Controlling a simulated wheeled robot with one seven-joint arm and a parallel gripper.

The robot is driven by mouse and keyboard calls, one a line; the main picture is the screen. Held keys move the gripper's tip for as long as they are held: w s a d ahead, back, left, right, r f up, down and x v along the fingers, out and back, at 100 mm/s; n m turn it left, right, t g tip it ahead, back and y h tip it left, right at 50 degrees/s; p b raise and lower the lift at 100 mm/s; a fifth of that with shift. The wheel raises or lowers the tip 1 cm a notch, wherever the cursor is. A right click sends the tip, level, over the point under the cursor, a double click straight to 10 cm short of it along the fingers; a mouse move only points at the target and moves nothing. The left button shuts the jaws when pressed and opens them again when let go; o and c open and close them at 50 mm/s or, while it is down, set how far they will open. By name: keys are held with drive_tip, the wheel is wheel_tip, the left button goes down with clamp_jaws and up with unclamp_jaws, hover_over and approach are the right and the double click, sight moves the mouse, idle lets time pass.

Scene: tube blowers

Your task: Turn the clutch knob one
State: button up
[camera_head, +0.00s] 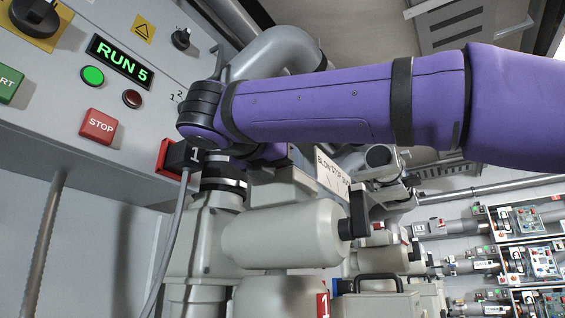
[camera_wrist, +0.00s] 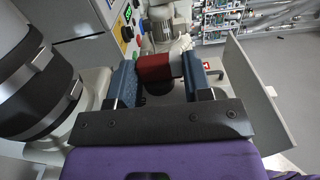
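My gripper (camera_wrist: 160,64) shows in the wrist view with two blue fingers apart. A dark red block (camera_wrist: 155,67) fills the gap between them. I cannot tell whether the fingers press on it or whether it is the clutch knob. In the head view my purple arm crosses from the right to the panel and hides my gripper. The grey control panel (camera_head: 60,125) carries a small black knob (camera_head: 181,38) and a large black knob (camera_head: 35,17) on a yellow plate. Marks "1" and "2" show beside my arm, and whatever they belong to is hidden. No clutch label is readable.
A display (camera_head: 120,62) reads RUN 5, near a lit green lamp (camera_head: 92,75) and a red STOP button (camera_head: 98,126). Grey machinery (camera_head: 285,235) stands close underneath. Shelves (camera_head: 525,250) stand at right.

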drive_tip(key=c, duration=0.3)
drive_tip(key=shift+a+m+g+h, duration=0.15)
drive_tip(key=shift+m+g+h, duration=0.55)
drive_tip(key=shift+h, duration=0.2)
drive_tip(key=shift+c, duration=0.2)
drive_tip(key=o, duration=0.9)
drive_tip(key=v, duration=1)
drive_tip(key=shift+s+a, duration=0.25)
